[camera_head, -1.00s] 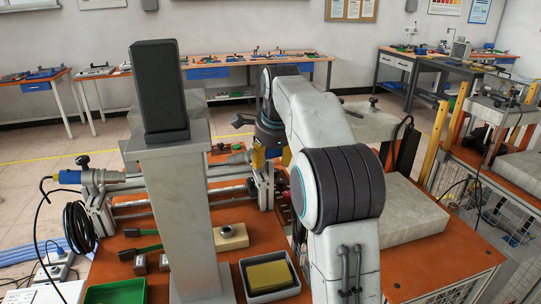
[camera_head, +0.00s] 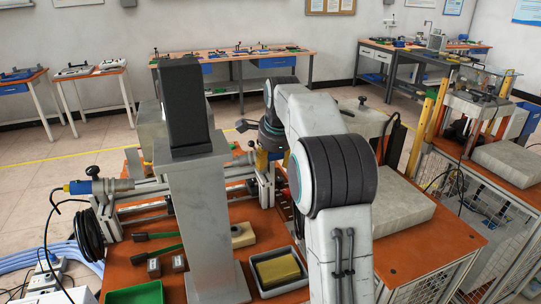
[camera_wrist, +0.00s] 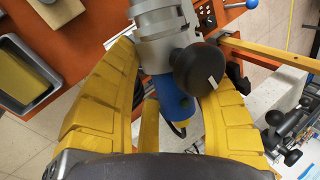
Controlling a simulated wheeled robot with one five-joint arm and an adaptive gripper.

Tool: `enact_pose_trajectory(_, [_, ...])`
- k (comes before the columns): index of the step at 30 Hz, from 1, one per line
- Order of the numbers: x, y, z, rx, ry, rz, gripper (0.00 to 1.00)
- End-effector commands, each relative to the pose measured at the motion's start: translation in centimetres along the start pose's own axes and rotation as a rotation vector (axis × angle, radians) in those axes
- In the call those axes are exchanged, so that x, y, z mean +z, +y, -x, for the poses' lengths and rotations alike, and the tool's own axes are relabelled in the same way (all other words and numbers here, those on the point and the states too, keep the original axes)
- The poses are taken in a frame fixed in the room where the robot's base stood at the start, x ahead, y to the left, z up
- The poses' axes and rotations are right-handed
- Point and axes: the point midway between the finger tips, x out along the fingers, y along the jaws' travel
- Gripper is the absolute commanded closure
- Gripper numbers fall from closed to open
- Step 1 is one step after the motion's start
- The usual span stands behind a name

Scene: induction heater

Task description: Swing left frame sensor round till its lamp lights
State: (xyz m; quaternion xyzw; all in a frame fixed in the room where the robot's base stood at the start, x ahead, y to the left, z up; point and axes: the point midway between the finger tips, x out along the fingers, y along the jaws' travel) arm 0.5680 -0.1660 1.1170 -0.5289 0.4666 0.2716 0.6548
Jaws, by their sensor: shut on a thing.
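My gripper (camera_wrist: 165,88) is shut on a blue cylindrical sensor (camera_wrist: 172,98), with a yellow finger on each side of it. The sensor sits in a grey metal collar (camera_wrist: 160,20) with a black knob (camera_wrist: 200,68). In the head view my gripper (camera_head: 266,157) is at the right end of the metal frame (camera_head: 150,203), mostly behind my arm, and its sensor is hidden there. Another blue sensor (camera_head: 76,187) with a black knob (camera_head: 93,171) is at the frame's left end, apart from my gripper. I see no lit lamp on either sensor.
A black cable coil (camera_head: 88,233) hangs at the left. A large pale slab (camera_head: 402,215) stands right of my arm.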

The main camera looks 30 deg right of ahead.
Motion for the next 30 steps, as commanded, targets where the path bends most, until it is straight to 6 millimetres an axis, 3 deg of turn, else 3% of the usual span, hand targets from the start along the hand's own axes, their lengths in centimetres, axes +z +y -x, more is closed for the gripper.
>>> enact_pose_trajectory(5, [0.0, -0.5, 0.3, -0.02, 0.0, -0.003, 0.82])
enact_pose_trajectory(6, [0.0, -0.5, 0.3, -0.02, 0.0, -0.003, 0.43])
enact_pose_trajectory(12, [0.0, -0.4, 0.3, -0.018, 0.0, -0.002, 0.25])
enact_pose_trajectory(23, [0.0, -0.3, 0.5, -0.011, 0.0, 0.0, 0.23])
enact_pose_trajectory(30, [0.1, -0.3, 3.5, -0.015, -0.001, 0.0, 0.23])
